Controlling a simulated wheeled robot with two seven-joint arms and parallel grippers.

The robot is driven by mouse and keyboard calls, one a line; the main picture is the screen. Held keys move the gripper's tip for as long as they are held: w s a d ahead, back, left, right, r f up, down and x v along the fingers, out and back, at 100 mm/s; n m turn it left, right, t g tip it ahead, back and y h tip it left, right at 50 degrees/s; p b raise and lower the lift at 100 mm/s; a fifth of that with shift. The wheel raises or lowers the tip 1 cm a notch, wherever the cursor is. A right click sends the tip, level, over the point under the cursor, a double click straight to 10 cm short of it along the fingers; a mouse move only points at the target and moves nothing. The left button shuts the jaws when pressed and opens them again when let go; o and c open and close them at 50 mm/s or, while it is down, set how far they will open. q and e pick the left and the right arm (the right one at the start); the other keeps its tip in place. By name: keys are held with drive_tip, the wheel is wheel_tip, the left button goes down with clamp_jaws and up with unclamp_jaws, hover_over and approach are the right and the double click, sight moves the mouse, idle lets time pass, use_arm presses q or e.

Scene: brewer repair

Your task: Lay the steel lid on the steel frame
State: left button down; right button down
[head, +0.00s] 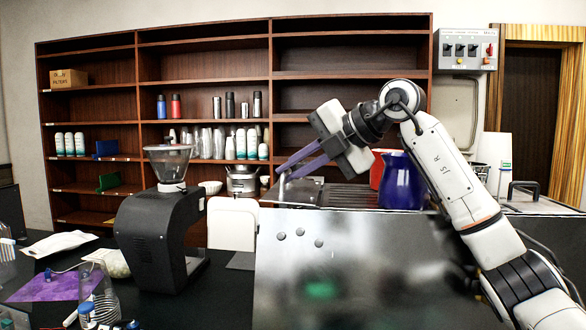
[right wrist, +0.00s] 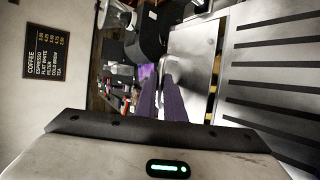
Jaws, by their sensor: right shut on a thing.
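The steel lid (right wrist: 193,68) appears as a flat bare plate in the right wrist view, with its near edge by my fingertips. In the head view a steel top (head: 301,190) shows at the left of the brewer, but I cannot tell lid from frame there. My right gripper (head: 285,170) reaches in from the right, its purple fingers pointing down-left at that corner. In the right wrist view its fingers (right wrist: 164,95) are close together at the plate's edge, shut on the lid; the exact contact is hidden. The steel frame is not clearly distinguishable. My left gripper is not in view.
A blue pitcher (head: 402,181) and a red container (head: 377,168) stand behind the brewer's steel front panel (head: 340,275). A black grinder (head: 155,235) stands to the left.

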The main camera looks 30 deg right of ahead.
sight(293, 189)
drive_tip(key=shift+f, duration=0.4)
idle(0.3)
drive_tip(key=c, duration=1.8)
unclamp_jaws()
drive_tip(key=shift+o, duration=0.2)
wheel_tip(293, 189, up, 10)
drive_tip(key=p, duration=0.1)
